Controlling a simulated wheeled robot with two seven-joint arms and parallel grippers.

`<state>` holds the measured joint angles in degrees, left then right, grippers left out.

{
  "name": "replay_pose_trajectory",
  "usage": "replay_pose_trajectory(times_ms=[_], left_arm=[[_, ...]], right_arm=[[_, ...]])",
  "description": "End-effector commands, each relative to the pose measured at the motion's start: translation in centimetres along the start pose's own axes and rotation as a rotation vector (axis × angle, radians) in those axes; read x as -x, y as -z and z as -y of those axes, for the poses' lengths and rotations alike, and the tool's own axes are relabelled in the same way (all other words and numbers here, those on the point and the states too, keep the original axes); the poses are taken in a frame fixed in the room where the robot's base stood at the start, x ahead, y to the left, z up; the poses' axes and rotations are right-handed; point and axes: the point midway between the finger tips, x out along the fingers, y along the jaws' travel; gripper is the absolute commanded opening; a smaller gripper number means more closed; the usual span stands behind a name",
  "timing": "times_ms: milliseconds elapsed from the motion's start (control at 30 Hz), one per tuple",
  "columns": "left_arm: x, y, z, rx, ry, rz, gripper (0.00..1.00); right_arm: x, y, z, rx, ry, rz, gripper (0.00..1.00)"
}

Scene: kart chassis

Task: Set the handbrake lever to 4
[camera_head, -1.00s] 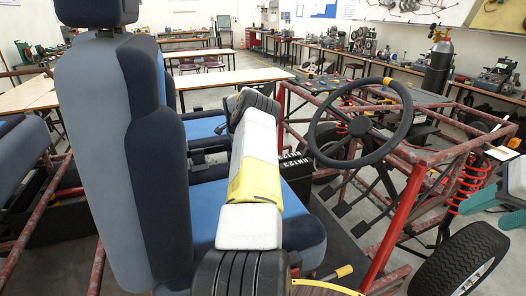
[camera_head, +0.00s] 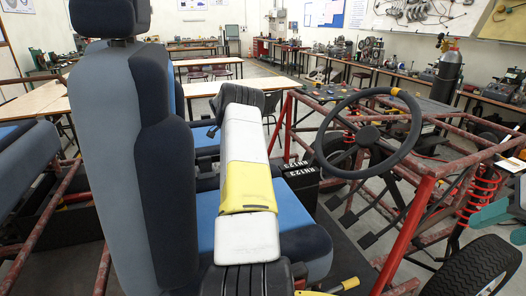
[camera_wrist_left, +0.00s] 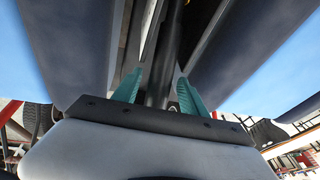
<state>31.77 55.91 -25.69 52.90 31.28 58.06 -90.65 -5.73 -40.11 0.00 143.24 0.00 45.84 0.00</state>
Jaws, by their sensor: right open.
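A lever with a yellow grip (camera_head: 344,285) shows at the bottom of the head view, right of my left arm; its base is cut off, and I cannot read any setting on it. My right gripper (camera_head: 491,227) is at the right edge of the head view, its teal fingers apart and empty, well to the right of the lever. My left gripper is not visible in the head view. In the left wrist view, its teal fingers (camera_wrist_left: 159,80) stand apart, with a dark post behind or between them; I cannot tell whether they touch it.
The grey and blue seat (camera_head: 120,170) stands at the left. My white and yellow left arm crosses over the blue seat cushion. A steering wheel (camera_head: 408,130) and red tube frame (camera_head: 410,215) are at the right. A tyre (camera_head: 478,268) is at the lower right.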

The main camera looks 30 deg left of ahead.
Motion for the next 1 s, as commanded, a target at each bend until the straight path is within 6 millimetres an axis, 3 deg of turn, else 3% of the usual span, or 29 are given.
replay_pose_trajectory(times_ms=[167, 600, 1000], left_arm=[[0.5, 0.0, 0.0, 0.0, 0.0, 0.0, 0.5], [7.0, -0.1, 0.0, 0.001, 0.001, -0.001, 0.5], [7.8, -0.1, 0.0, 0.0, 0.0, 0.0, 0.5]], right_arm=[[0.0, 0.0, 0.0, 0.0, 0.0, 0.0, 0.5], [0.0, 0.0, 0.0, 0.0, 0.0, 0.0, 0.5], [0.0, 0.0, 0.0, 0.0, 0.0, 0.0, 0.5]])
